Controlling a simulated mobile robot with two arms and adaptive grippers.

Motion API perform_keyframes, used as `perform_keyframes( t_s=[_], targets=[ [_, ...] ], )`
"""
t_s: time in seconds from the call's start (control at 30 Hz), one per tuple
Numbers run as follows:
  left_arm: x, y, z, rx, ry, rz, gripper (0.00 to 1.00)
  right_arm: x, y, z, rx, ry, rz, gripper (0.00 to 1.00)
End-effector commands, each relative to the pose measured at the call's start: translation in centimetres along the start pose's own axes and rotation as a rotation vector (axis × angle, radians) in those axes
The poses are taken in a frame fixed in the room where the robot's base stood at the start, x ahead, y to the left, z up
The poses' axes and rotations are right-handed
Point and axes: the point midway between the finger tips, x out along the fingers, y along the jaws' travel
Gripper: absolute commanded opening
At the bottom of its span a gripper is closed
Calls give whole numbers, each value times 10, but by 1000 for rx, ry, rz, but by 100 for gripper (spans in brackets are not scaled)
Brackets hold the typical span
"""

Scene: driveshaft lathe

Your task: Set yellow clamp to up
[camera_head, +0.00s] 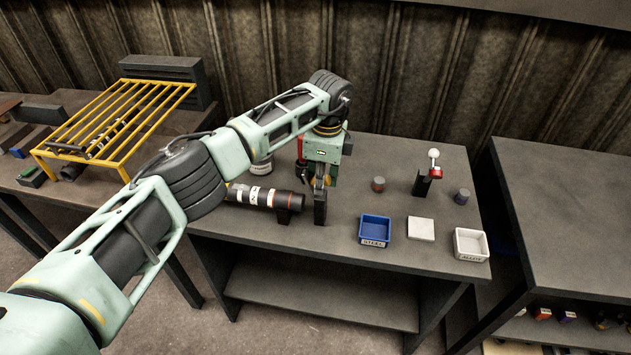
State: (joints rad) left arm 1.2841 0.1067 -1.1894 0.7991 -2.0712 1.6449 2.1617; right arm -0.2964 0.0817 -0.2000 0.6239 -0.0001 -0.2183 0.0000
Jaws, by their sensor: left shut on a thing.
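My left gripper (318,185) reaches down over the middle of the workbench. It is shut at a dark upright block (320,208), which resembles the post of the other clamp. My gripper and wrist cover its upper part, so no yellow clamp lever shows and its position cannot be told. A dark cylindrical shaft (262,197) with white and orange bands lies just left of the block. Another clamp (423,184), with a red part and a white ball on top, stands upright to the right. My right gripper is not in view.
A blue bin (375,231), a white plate (421,229) and a white bin (471,245) sit along the bench's front right. Two small cylinders (378,184) (462,196) stand behind them. A yellow rack (120,115) stands on the left table. Another bench (570,220) is at right.

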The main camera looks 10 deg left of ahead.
Motion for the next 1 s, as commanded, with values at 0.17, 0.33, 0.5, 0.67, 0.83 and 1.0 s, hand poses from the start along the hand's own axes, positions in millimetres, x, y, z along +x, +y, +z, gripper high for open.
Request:
perform_keyframes(
  t_s=[0.17,0.33,0.5,0.67,0.83,1.0],
  targets=[
    [6,2,-5,-3,-74,7,0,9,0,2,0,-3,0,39],
    [6,2,-7,-3,-110,8,0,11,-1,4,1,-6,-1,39],
    [6,3,-8,-2,-121,9,0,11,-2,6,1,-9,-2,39],
    [6,3,-8,-1,-120,10,0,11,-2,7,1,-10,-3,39],
    [7,3,-9,-1,-119,11,21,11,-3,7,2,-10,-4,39],
    [6,2,-9,0,-119,8,36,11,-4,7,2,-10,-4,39]
  ],
)
